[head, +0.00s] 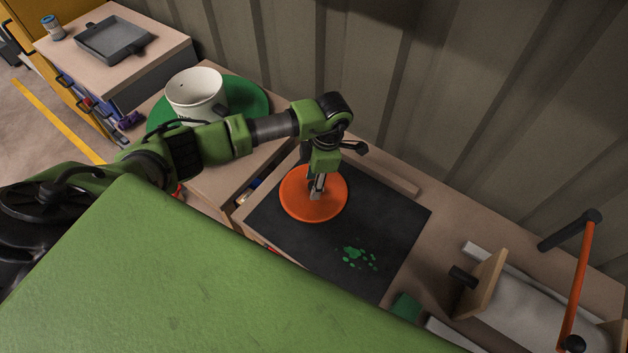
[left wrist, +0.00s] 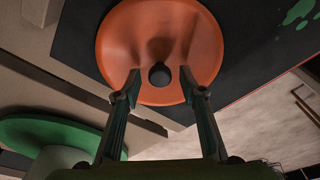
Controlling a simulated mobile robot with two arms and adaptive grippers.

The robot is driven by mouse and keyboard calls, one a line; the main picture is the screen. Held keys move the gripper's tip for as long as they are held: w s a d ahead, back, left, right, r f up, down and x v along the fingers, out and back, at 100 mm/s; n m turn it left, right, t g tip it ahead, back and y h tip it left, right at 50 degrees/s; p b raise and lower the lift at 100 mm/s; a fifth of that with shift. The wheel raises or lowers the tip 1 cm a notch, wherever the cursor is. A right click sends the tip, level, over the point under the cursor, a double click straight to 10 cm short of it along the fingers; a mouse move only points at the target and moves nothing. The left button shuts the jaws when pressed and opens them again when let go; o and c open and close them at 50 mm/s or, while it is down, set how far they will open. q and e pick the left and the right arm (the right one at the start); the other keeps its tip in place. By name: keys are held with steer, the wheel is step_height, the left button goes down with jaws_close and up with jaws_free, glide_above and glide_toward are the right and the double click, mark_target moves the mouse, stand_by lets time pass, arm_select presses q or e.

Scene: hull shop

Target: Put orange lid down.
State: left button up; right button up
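The orange lid (head: 298,205) is a round disc that appears to lie flat on the black mat (head: 395,225), near the mat's left end. In the left wrist view the lid (left wrist: 120,45) shows a dark round knob (left wrist: 159,75) at its middle. My left gripper (head: 317,190) points down over the lid. Its two fingertips (left wrist: 160,87) stand apart on either side of the knob, with a visible gap on each side, so it is open. My right gripper is not in view.
A white pot (head: 196,95) stands on a round green mat (head: 252,97) at the left. A grey tray (head: 113,40) sits on a cabinet at the back left. A wooden-ended box with an orange handle (head: 580,275) stands at the right. A corrugated wall (head: 450,80) runs behind the bench.

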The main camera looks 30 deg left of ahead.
arm_select(q)
steer(key=shift+r, duration=0.15)
step_height(320, 180, up, 12)
steer(key=w+d+b, duration=0.1)
steer(key=b, duration=0.1)
steer(key=shift+d, duration=0.2)
stand_by(0.5)
